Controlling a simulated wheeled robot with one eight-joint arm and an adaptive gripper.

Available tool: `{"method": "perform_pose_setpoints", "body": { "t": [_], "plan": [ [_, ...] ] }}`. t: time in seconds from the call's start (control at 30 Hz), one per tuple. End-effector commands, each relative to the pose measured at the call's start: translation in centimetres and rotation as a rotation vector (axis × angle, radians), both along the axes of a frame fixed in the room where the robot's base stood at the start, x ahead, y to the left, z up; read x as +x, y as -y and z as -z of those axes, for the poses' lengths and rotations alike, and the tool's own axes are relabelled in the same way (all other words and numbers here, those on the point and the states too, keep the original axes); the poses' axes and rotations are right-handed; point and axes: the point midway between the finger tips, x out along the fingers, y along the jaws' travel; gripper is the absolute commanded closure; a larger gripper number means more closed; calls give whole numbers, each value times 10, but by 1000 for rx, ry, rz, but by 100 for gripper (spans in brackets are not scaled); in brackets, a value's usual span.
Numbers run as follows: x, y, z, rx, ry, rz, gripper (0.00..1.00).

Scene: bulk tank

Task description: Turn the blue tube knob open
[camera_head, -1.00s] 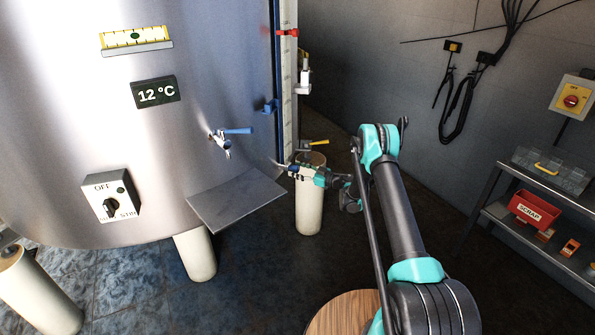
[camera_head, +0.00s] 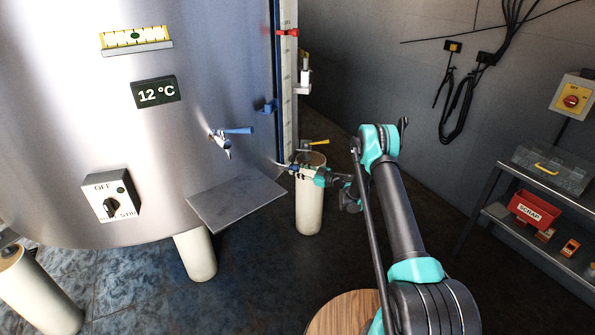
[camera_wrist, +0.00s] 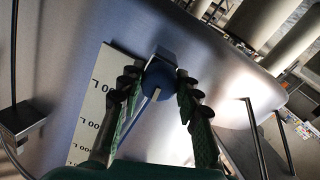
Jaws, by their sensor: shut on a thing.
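The blue tube knob (camera_wrist: 160,76) is a round dark blue knob at the foot of the white level scale (camera_wrist: 96,115) in the wrist view. My gripper (camera_wrist: 158,84) is shut on it, with one dark finger on each side. In the head view, my gripper (camera_head: 296,169) reaches in from the right at the lower end of the blue sight tube (camera_head: 279,80), beside the steel tank (camera_head: 60,140). The knob is small there and mostly hidden by the fingers.
A blue-handled tap (camera_head: 230,135) sits left of my gripper, above a sloping metal shelf (camera_head: 235,200). A yellow-handled part (camera_head: 316,142) is close by on the right. A pale tank leg (camera_head: 309,215) stands below. A metal rack (camera_head: 500,200) stands far right.

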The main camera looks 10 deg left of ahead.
Motion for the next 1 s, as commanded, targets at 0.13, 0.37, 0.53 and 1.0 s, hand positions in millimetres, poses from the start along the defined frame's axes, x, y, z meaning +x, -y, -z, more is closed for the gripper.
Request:
{"method": "perform_pose_setpoints", "body": {
  "t": [0.13, 0.37, 0.53, 1.0],
  "plan": [
    [0, 1, 0, -38, 114, 1, 96],
    [0, 1, 0, -109, 320, 2, 96],
    [1, 1, 0, -162, 472, 1, 96],
    [1, 1, 0, -307, 894, 0, 96]
  ]
}}
